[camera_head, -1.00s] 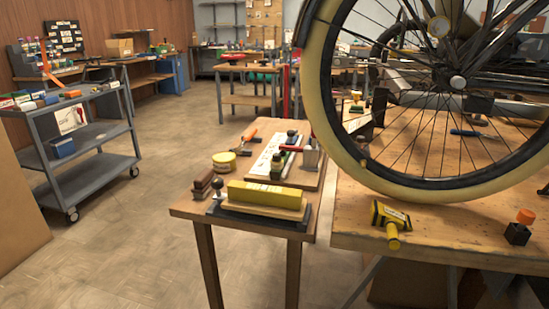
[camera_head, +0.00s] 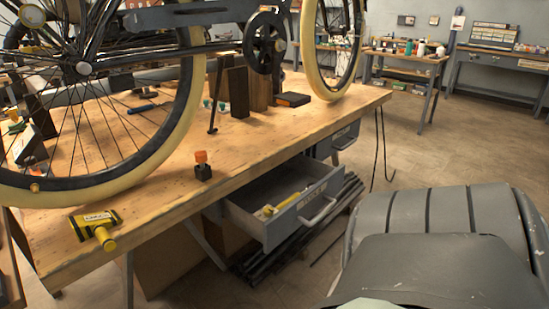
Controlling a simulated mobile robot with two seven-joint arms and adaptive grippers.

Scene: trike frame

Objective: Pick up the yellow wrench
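A small yellow tool that looks like the yellow wrench (camera_head: 286,203) lies inside the open grey drawer (camera_head: 262,227) under the workbench. Its thick end points to the front left and its thin shaft runs back to the right. It lies near the drawer's front panel, apart from any gripper. It is too small to make out its jaw clearly. Neither of my grippers is in view.
The wooden workbench (camera_head: 150,205) carries the trike with its large wheels. Dark bars (camera_head: 335,214) lie beneath the drawer. Floor (camera_head: 440,150) is clear at right.

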